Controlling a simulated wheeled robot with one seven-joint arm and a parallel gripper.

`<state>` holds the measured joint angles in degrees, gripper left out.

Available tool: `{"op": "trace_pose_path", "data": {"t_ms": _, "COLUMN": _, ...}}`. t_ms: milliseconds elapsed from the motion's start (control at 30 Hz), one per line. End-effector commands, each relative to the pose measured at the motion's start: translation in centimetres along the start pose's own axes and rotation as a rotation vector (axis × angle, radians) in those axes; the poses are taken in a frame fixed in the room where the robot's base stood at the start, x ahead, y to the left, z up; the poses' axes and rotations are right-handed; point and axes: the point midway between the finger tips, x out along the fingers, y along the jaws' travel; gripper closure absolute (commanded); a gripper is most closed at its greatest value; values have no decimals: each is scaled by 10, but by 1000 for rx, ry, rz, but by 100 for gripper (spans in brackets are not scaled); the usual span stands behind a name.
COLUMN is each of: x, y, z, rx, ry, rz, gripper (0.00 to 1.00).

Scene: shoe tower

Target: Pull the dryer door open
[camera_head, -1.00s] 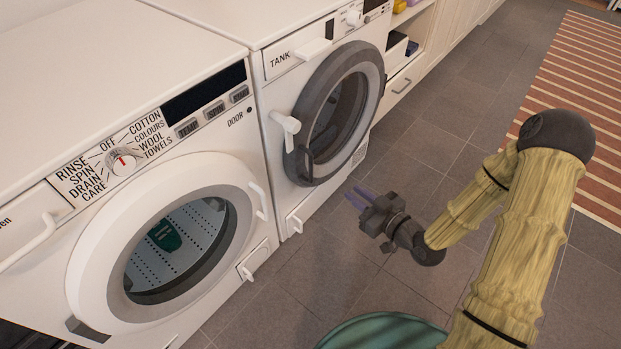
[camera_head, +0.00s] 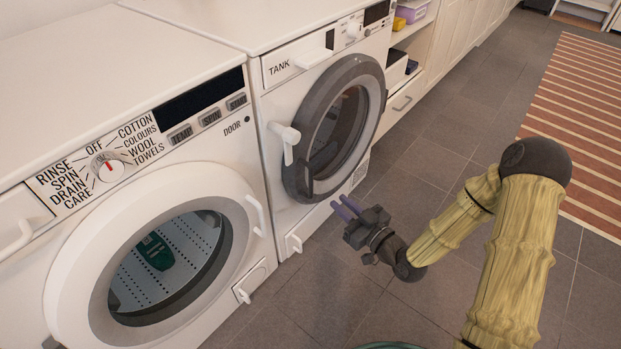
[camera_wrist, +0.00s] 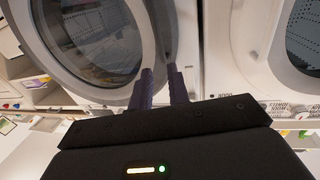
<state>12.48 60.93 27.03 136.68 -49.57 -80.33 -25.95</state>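The dryer (camera_head: 285,95), marked TANK, stands to the right of the front washing machine. Its round door (camera_head: 358,75) has a thick dark grey rim and a glass middle, and looks shut. A dark handle (camera_head: 307,172) sits on the rim's lower left. My gripper (camera_head: 340,209) is low in front of the door, apart from it in the head view. Its two purple fingers are spread with a gap and hold nothing. In the wrist view the fingers (camera_wrist: 160,85) point towards the edge of the dryer door (camera_wrist: 68,60); whether they touch it I cannot tell.
The washing machine (camera_head: 150,95) has a shut white door (camera_head: 75,255) with a green item behind the glass. A white lever (camera_head: 288,140) juts out left of the dryer door. Shelves and a drawer (camera_head: 405,98) stand beyond. The tiled floor (camera_head: 440,120) is clear; a striped rug (camera_head: 585,110) lies right.

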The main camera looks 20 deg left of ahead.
Motion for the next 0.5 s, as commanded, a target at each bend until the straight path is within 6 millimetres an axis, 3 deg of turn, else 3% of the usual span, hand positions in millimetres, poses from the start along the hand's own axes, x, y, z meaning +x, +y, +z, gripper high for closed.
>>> {"op": "trace_pose_path", "data": {"t_ms": 500, "x": 93, "y": 0, "z": 3, "rx": -3, "ry": 3, "rz": -1, "gripper": 82}}
